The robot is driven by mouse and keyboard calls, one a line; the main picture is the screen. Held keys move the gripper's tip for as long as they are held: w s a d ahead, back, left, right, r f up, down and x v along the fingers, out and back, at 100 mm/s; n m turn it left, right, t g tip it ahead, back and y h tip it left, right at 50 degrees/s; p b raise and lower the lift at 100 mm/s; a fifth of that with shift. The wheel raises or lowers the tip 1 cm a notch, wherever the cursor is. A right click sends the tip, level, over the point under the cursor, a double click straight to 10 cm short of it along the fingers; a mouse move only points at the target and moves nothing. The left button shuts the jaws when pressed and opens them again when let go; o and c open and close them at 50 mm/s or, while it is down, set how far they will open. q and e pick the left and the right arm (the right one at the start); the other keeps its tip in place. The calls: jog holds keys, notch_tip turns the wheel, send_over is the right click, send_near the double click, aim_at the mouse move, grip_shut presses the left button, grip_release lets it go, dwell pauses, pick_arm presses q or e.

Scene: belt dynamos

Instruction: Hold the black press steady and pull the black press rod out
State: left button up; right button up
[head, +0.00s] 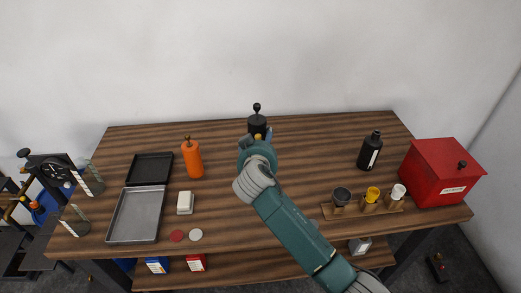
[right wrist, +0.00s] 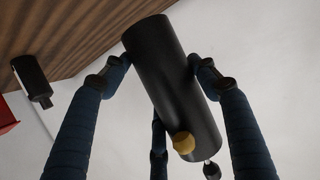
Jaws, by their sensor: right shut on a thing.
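The black press (head: 257,126) is a dark upright cylinder near the back edge of the table, with a thin rod topped by a black knob (head: 256,107). My right gripper (head: 265,140) reaches it from the front and hides its lower part. In the right wrist view the black press (right wrist: 170,75) lies between the blue fingers of my right gripper (right wrist: 160,72), which is shut on its body. A wooden knob (right wrist: 183,142) shows on its side and the rod's knob (right wrist: 211,170) beyond its end. My left gripper is not in view.
An orange grinder (head: 192,159) stands left of the press. Black and grey trays (head: 137,214) lie at the left. A black bottle (head: 370,150), a wooden rack (head: 388,208) with small cups and a red box (head: 442,172) stand at the right.

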jog(key=shift+w+r, duration=0.1)
jog(key=shift+r, duration=0.05)
notch_tip(320, 180, down, 3)
jog(key=shift+r+b, duration=0.2)
jog(key=shift+b, duration=0.9)
notch_tip(320, 180, down, 2)
jog(key=shift+f+b, duration=0.15)
jog(key=shift+b, duration=0.85)
notch_tip(320, 180, down, 12)
jog(key=b, duration=1)
jog(key=shift+d+f+b, duration=0.1)
jog(key=shift+f+b, duration=0.15)
jog(key=shift+b, duration=0.15)
pick_arm(q)
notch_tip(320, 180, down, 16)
jog(key=b, duration=0.1)
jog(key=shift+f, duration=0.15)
pick_arm(e)
jog(key=shift+f, duration=0.75)
pick_arm(q)
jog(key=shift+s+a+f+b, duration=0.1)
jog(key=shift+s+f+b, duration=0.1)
jog(key=shift+b, duration=0.15)
pick_arm(e)
jog(key=shift+f, duration=0.2)
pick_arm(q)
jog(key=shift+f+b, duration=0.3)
pick_arm(e)
jog(key=shift+f, duration=0.25)
